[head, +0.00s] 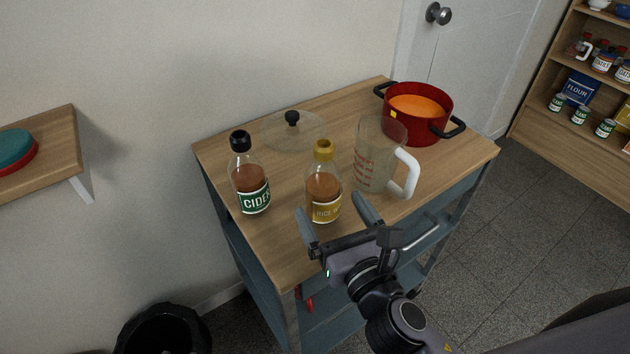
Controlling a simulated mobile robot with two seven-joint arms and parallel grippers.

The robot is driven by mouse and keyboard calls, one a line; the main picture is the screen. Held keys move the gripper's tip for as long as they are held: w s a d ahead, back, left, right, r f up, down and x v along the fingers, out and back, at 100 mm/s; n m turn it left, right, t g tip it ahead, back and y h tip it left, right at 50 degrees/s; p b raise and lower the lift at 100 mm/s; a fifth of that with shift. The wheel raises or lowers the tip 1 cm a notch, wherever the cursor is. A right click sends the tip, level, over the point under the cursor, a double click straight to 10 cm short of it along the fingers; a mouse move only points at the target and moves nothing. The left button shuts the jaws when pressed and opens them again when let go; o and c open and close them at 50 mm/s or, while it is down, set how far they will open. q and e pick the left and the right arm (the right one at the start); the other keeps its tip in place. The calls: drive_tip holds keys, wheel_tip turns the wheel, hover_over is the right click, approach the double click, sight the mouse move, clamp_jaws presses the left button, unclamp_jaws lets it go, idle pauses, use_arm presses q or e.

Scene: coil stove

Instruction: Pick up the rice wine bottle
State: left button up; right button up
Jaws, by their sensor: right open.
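The rice wine bottle (322,187) stands upright on the wooden top of a cart (274,238). It has a yellow cap, brown contents and a yellow label that is partly readable. My right gripper (334,206) reaches in from the lower right, at the near side of the bottle. Its two fingers are spread open, and the lower part of the bottle shows between them in the picture. I cannot tell how far the fingers reach around it. Nothing is held. My left gripper is out of view.
A cider bottle (248,178) stands just left of the rice wine. A clear measuring jug (374,165) with a white handle stands close on the right. Behind are a glass lid (287,135) and a red pot (428,131) of orange soup. The cart's front left top is clear.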

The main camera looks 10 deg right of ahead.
sight(319, 181)
drive_tip(key=shift+w+a+r, duration=0.1)
drive_tip(key=shift+w+r, duration=0.1)
drive_tip(key=shift+w, duration=0.15)
drive_tip(key=shift+w+r, duration=0.1)
drive_tip(key=shift+w, duration=0.15)
drive_tip(key=w, duration=0.5)
drive_tip(key=shift+w+a+p, duration=0.3)
drive_tip(key=shift+a+p, duration=0.1)
drive_tip(key=shift+r, duration=0.1)
drive_tip(key=c, duration=1.4)
wheel_tip(319, 181, up, 11)
drive_tip(key=p, duration=0.4)
drive_tip(key=shift+r+p, duration=0.15)
drive_tip(key=shift+p, duration=0.2)
wheel_tip(319, 181, up, 9)
